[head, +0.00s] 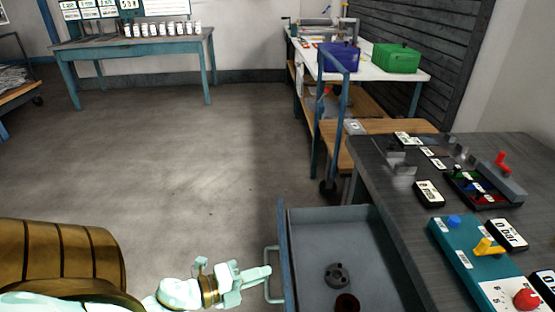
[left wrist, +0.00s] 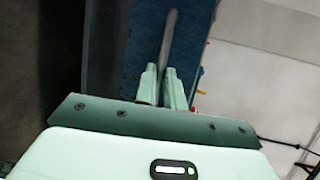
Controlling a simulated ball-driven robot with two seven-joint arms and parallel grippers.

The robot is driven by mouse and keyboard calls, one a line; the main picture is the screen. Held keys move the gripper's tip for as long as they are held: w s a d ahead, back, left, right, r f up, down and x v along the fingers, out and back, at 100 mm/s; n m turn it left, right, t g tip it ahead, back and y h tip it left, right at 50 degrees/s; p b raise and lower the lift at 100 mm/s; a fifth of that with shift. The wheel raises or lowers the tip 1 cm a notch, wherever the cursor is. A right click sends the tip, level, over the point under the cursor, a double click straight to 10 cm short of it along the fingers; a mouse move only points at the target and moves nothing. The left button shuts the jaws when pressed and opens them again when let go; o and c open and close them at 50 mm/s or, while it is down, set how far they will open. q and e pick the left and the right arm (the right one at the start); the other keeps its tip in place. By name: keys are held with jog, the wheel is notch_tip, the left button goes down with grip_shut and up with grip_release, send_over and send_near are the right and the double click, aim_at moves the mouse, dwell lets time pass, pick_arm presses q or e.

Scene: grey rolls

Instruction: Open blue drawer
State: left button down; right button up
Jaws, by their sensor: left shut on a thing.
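The blue drawer (head: 325,220) stands pulled out from under the dark workbench, its grey inside showing. Its blue front (head: 282,240) faces left and carries a grey bar handle (head: 269,275). My left gripper (head: 262,273) is at this handle, with its fingers on the bar. In the left wrist view, the two pale green fingers (left wrist: 164,88) are closed on both sides of the grey handle bar (left wrist: 170,40), in front of the blue drawer front (left wrist: 143,35). My right gripper does not show.
The workbench (head: 390,200) on the right carries a teal control box (head: 468,255) and several small labelled items. The floor (head: 190,170) left of the drawer is clear.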

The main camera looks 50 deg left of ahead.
pick_arm(q)
jog(key=shift+s+a, duration=0.25)
jog(key=shift+s, duration=0.1)
jog(key=c, duration=1.5)
grip_release()
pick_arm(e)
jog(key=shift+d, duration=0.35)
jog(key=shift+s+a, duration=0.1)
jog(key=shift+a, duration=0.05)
